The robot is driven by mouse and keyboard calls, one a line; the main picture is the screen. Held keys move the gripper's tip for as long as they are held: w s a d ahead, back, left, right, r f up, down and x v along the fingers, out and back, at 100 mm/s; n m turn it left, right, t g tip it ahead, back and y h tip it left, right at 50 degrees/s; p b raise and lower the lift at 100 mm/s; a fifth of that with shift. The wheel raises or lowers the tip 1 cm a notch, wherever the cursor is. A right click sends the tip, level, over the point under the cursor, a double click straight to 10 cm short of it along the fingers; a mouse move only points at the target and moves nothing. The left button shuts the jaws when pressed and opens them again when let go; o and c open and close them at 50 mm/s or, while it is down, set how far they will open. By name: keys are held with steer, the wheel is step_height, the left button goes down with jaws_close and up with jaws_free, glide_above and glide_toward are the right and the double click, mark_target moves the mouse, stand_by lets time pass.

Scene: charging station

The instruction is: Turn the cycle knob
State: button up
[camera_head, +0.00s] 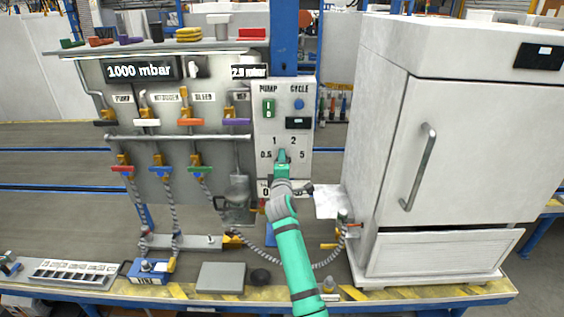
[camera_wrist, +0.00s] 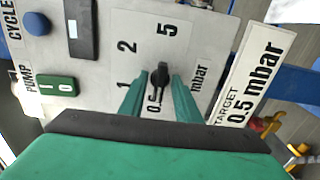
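The control panel (camera_head: 300,101) carries a dial marked 0.5, 1, 2 and 5, below a green PUMP switch (camera_head: 268,108) and a blue CYCLE button (camera_head: 299,104). In the wrist view, a small black knob (camera_wrist: 160,76) sits at the dial's middle. My green gripper (camera_wrist: 158,80) reaches to the panel with one finger on each side of the knob. The fingers are apart, and narrow gaps seem to show beside the knob. In the head view my gripper (camera_head: 282,157) covers the knob. The knob's exact pointing direction is hard to tell.
A "TARGET 0.5 mbar" sign (camera_wrist: 250,80) stands beside the dial. A large white oven (camera_head: 390,150) is close on the right. Valves and pipes fill the left panel (camera_head: 140,190). Hoses, a grey block (camera_head: 221,278) and a tray (camera_head: 75,271) lie on the bench.

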steer(key=shift+s, duration=0.1)
steer(key=s, duration=1)
steer(key=shift+s, duration=0.35)
steer(key=s+a+f+m, duration=0.2)
steer(key=s+f+m, duration=0.2)
steer(key=s+f, duration=0.5)
steer(key=s+a+f+m+g, duration=0.15)
steer(key=s+f+m, duration=0.25)
steer(key=s+f, duration=0.5)
steer(key=s+a+f+m+t, duration=0.1)
steer(key=s+a+f+m, duration=0.35)
steer(key=s, duration=0.75)
steer(key=s+d+f+m+g, duration=0.1)
steer(key=s+d+f+m, duration=0.1)
steer(key=s, duration=0.7)
steer(key=s+d+f+m, duration=0.1)
steer(key=s+d+f, duration=0.1)
steer(key=s, duration=0.7)
steer(key=s+d+r+m, duration=0.1)
steer(key=s+d+r, duration=0.1)
steer(key=s, duration=0.5)
steer(key=s+d+r+m+g, duration=0.1)
steer(key=s+d+r, duration=0.1)
steer(key=s, duration=0.6)
steer(key=shift+d+r+m, duration=0.25)
steer(key=shift+d+m, duration=0.1)
